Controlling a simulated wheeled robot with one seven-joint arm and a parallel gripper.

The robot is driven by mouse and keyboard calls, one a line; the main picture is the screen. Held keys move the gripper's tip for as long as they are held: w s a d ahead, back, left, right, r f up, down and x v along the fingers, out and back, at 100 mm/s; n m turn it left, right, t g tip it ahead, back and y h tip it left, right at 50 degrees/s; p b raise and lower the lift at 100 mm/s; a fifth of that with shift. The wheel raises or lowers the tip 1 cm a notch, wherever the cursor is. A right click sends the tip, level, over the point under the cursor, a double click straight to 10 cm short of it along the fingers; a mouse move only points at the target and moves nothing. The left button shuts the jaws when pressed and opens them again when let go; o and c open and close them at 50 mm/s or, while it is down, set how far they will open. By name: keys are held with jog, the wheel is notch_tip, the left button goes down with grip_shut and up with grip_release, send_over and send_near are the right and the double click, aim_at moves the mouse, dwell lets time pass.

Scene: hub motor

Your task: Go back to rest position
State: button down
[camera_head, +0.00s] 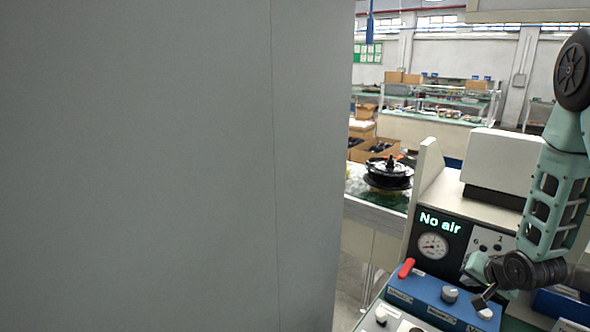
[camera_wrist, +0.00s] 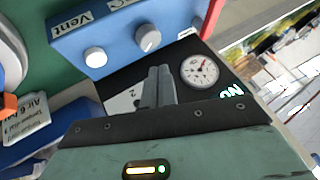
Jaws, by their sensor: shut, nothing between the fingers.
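My gripper (camera_wrist: 160,78) shows in the wrist view with its two grey fingers together and nothing between them. The fingers are over the black gauge panel, close to the blue control box (camera_wrist: 120,28). In the head view my teal arm comes down on the right, and the gripper (camera_head: 484,301) is over the right part of the blue control box (camera_head: 425,291). Whether the fingertips touch the box or panel I cannot tell. The box carries a red lever (camera_head: 406,268), a grey knob (camera_head: 450,294) and a white button (camera_wrist: 95,57).
A lit "No air" sign (camera_head: 440,222) is above a round gauge (camera_head: 433,245). A large grey panel (camera_head: 170,165) fills the left of the head view. A black hub motor (camera_head: 389,174) sits on a bench behind. A white housing (camera_head: 503,160) stands close beside my arm.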

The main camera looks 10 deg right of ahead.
jog(key=s+a+r+n+g+y+b, duration=0.1)
jog(key=a+r+n, duration=0.15)
jog(key=a, duration=0.55)
jog(key=s+a+r+n+g+y+b, duration=0.1)
jog(key=s+a+n, duration=0.15)
jog(key=a, duration=0.55)
jog(key=a+r+n+g+b, duration=0.1)
jog(key=a+r+n+g, duration=0.15)
jog(key=a, duration=0.65)
jog(key=s+a+r+n+g+b, duration=0.1)
jog(key=s+a+n, duration=0.4)
jog(key=s, duration=0.5)
jog(key=s+a+r+n+g+b, duration=0.1)
jog(key=s+a+n, duration=0.4)
jog(key=s, duration=0.6)
jog(key=shift+s+a+r+g+b, duration=0.15)
jog(key=shift+a+r+g+b, duration=0.25)
jog(key=shift+a+r+g, duration=0.6)
jog(key=shift+a+f+t, duration=0.1)
jog(key=shift+f+t, duration=0.05)
jog(key=shift+t, duration=0.1)
